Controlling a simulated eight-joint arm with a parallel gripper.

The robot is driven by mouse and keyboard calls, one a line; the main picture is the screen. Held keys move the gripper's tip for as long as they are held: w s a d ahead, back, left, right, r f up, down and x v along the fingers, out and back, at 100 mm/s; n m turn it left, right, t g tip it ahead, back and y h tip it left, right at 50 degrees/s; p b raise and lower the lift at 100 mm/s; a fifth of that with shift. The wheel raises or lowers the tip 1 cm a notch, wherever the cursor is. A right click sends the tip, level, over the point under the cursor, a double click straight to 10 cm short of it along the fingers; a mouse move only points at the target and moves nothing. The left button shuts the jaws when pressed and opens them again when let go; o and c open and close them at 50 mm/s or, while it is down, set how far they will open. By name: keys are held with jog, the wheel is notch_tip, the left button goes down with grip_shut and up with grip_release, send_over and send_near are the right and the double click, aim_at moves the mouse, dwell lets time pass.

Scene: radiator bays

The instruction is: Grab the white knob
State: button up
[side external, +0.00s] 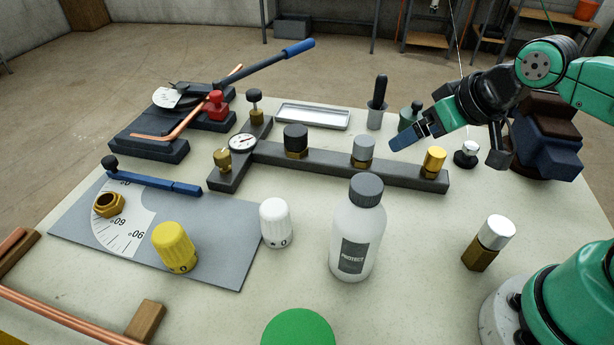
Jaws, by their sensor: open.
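A white knob (276,222) with a ribbed body and a small dark mark near its base stands upright on the table, just right of the grey angle plate. My gripper (450,150) is open and empty at the right back. Its two fingers are spread wide, one on the left pointing down-left and one on the right. It is well apart from the ribbed white knob, to its right and behind.
A white bottle with a grey cap (357,235) stands between the ribbed knob and my arm's side. A yellow knob (174,247) stands on the angle plate (220,262). A dark valve manifold (330,168) lies behind. A brass piece with a silvery-white cap (489,243) stands at right.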

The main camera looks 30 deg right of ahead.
jog(key=m+g+y, duration=0.8)
jog(key=m+y, duration=0.2)
jog(key=m, duration=0.2)
send_near(264, 223)
jog(key=w, duration=0.2)
jog(key=f, duration=0.1)
jog(key=a+f+m+g+y, duration=0.1)
jog(key=s+a+f+g+y, duration=0.1)
jog(key=shift+f, duration=0.2)
jog(key=shift+s+a+f+m+g+y, duration=0.15)
jog(key=shift+a+f+m+g+y, duration=0.15)
jog(key=shift+f+m, duration=0.1)
jog(key=shift+x, duration=2.6)
jog(key=shift+c, duration=0.2)
grip_shut()
